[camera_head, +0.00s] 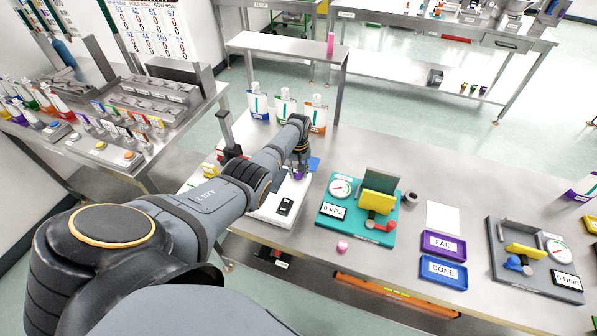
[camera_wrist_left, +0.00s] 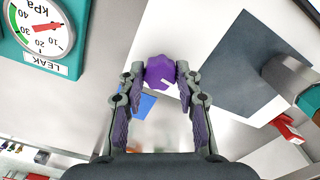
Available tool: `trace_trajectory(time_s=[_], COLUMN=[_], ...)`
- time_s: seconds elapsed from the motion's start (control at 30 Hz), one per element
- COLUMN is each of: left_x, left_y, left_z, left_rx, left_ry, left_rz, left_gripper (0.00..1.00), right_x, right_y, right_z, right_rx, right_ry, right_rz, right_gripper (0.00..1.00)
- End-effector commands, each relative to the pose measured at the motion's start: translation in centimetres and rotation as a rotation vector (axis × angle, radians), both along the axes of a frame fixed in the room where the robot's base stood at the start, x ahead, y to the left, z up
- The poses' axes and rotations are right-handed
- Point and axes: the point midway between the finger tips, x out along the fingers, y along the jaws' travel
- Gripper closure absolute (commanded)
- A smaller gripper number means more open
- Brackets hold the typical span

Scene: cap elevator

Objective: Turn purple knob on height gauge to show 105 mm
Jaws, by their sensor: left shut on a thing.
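The purple knob (camera_wrist_left: 159,72) shows in the left wrist view between the fingertips of my left gripper (camera_wrist_left: 160,78), which is shut on it. A white pointer mark shows on the knob. In the head view my left gripper (camera_head: 301,168) reaches down at the white height gauge base (camera_head: 264,212), and a bit of the purple knob (camera_head: 298,174) shows under it. A small dark display (camera_head: 286,206) lies on the base; its reading is too small to tell. A dark upright post (camera_head: 226,131) stands at the left, partly behind my arm. My right gripper is not in view.
The teal leak tester (camera_head: 334,211) with a dial and yellow block stands right of the gauge. Several bottles (camera_head: 284,105) stand behind. A pink cube (camera_head: 342,246), purple FAIL tray (camera_head: 425,243) and blue DONE tray (camera_head: 426,271) lie further right.

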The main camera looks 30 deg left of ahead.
Motion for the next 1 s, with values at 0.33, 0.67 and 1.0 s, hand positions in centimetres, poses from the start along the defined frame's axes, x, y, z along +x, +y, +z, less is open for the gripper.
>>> trace_trajectory(time_s=[0.33, 0.67, 1.0], left_x=[0.1, 0.0, 0.1], left_y=[0.1, 0.0, 0.1], left_z=[0.1, 0.1, 5.0], left_rx=[0.002, 0.001, 0.003], left_ry=[-0.004, -0.001, -0.007], left_rz=[-0.001, -0.002, -0.002], left_gripper=[0.51, 0.43, 0.43], right_x=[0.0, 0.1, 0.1], right_y=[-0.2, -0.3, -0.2], right_z=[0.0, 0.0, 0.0], right_rx=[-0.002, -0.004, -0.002], right_ry=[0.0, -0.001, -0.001], right_rz=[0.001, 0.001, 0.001], right_gripper=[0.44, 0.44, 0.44])
